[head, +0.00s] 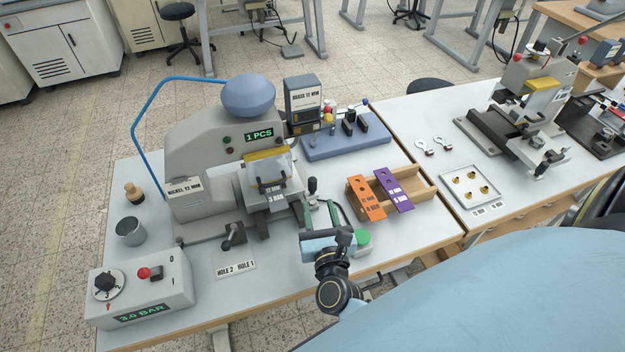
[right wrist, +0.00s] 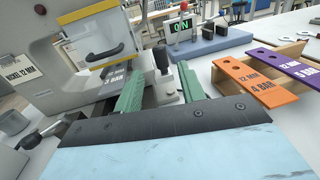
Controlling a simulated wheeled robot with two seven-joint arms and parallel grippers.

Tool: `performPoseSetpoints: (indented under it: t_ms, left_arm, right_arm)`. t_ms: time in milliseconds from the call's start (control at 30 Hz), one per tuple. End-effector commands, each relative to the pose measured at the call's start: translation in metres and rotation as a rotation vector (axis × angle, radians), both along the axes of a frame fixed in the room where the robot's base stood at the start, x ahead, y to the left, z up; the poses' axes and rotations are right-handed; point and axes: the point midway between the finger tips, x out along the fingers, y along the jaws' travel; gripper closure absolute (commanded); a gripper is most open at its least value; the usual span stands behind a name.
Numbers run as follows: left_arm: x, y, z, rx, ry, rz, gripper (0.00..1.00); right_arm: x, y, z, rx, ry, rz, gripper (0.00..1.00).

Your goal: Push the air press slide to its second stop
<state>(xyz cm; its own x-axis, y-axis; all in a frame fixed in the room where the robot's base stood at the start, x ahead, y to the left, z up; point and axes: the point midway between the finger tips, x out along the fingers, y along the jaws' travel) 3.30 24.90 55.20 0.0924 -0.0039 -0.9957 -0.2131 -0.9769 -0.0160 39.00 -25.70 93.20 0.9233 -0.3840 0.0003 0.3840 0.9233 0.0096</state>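The grey air press (head: 205,145) stands on the left table, its display reading "1 PCS". Its yellow-edged clear guard (head: 267,168) sits over the work area, which also shows in the right wrist view (right wrist: 98,35). Below is the slide area with a "12 MM 3 BAR" plate (head: 276,194). A black knob on a grey block (head: 312,186) stands at its right side; in the right wrist view the knob (right wrist: 163,62) appears between the green fingertips. My right gripper (head: 316,206) is open, fingers apart; contact with the knob cannot be told. My left gripper is not in view.
A control box (head: 140,292) reads "3.0 BAR". A "HOLE 2 HOLE 1" label (head: 236,268) lies in front of the press. Orange (head: 366,198) and purple (head: 394,190) plates rest on a wooden rack right of my gripper. A blue-grey stand (head: 345,143) is behind.

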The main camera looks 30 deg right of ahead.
Motion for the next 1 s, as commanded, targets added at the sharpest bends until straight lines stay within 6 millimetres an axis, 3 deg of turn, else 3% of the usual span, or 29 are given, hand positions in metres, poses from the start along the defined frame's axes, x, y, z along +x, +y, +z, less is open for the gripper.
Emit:
performPoseSetpoints:
  t_ms: [200, 400, 867, 1000]
  left_arm:
    - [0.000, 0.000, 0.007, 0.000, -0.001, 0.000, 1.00]
    - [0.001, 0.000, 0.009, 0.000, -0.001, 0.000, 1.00]
    - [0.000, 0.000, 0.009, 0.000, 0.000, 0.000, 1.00]
    - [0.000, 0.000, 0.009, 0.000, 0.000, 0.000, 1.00]
  right_arm:
    - [0.044, -0.018, 0.002, -0.003, -0.001, 0.002, 0.60]
    - [0.071, -0.029, 0.001, -0.004, -0.001, 0.002, 0.60]
    - [0.082, -0.034, 0.000, -0.002, 0.002, 0.002, 0.60]
    - [0.082, -0.034, 0.000, -0.002, 0.002, 0.002, 0.77]
